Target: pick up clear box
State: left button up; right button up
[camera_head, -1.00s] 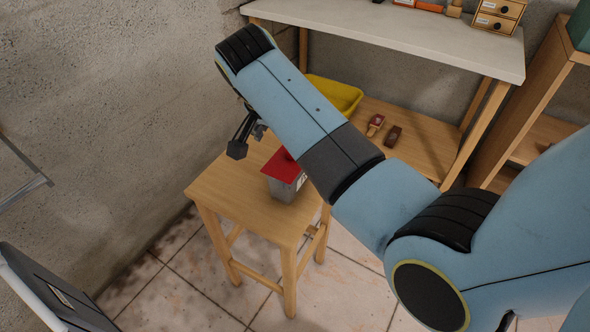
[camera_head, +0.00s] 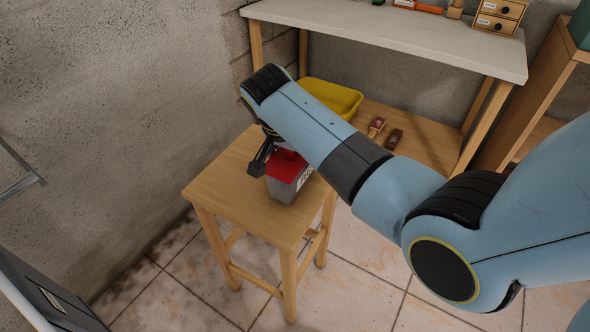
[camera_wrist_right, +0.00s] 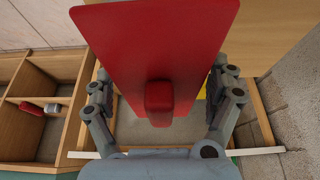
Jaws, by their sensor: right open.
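The clear box (camera_head: 285,189) stands upright on a wooden stool (camera_head: 228,193). It has greyish see-through walls, a dark label and a red lid (camera_head: 284,169). In the right wrist view the red lid (camera_wrist_right: 155,40) with its red knob (camera_wrist_right: 159,100) fills the middle. My right gripper (camera_head: 262,160) is open at the box's top, partly hidden by its own wrist. In the wrist view its fingers (camera_wrist_right: 163,92) stand apart on either side of the lid and knob. I cannot tell whether they touch it. My left gripper does not show.
Behind the stool is a workbench with a pale top (camera_head: 390,32). A rough wall (camera_head: 110,110) is close on the left. The stool's front left top is bare.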

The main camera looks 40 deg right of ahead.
jog(key=shift+f, duration=0.25)
dwell(0.4)
jog(key=c, duration=1.2)
